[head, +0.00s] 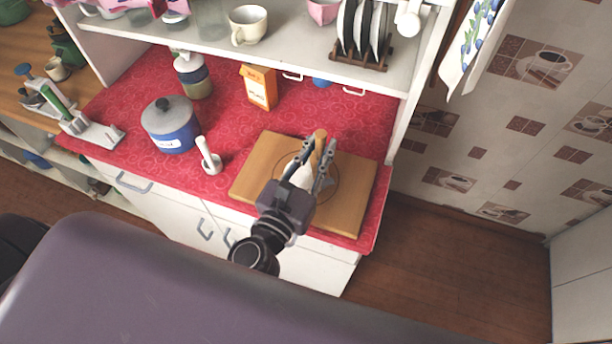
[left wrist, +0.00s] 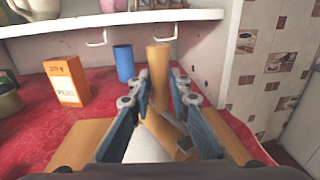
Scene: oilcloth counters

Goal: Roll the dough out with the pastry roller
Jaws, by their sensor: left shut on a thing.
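The wooden pastry roller (head: 320,138) stands up between the fingers of my left gripper (head: 324,165), above the wooden board (head: 255,168). In the left wrist view the roller (left wrist: 160,72) shows as a pale wooden cylinder between the two fingers of the gripper (left wrist: 160,98), which is closed on it. A whitish patch (left wrist: 147,147), possibly the dough, shows below the fingers; the gripper hides much of it, so its shape is unclear. A thin dark ring is marked on the board. My right gripper is not in view.
The board lies on a red patterned counter (head: 225,115). Left of it stand a white mortar with pestle (head: 209,158) and a blue pot (head: 172,128). Behind are an orange box (head: 259,87) and a blue cylinder (left wrist: 124,63). A shelf (head: 215,40) overhangs the back.

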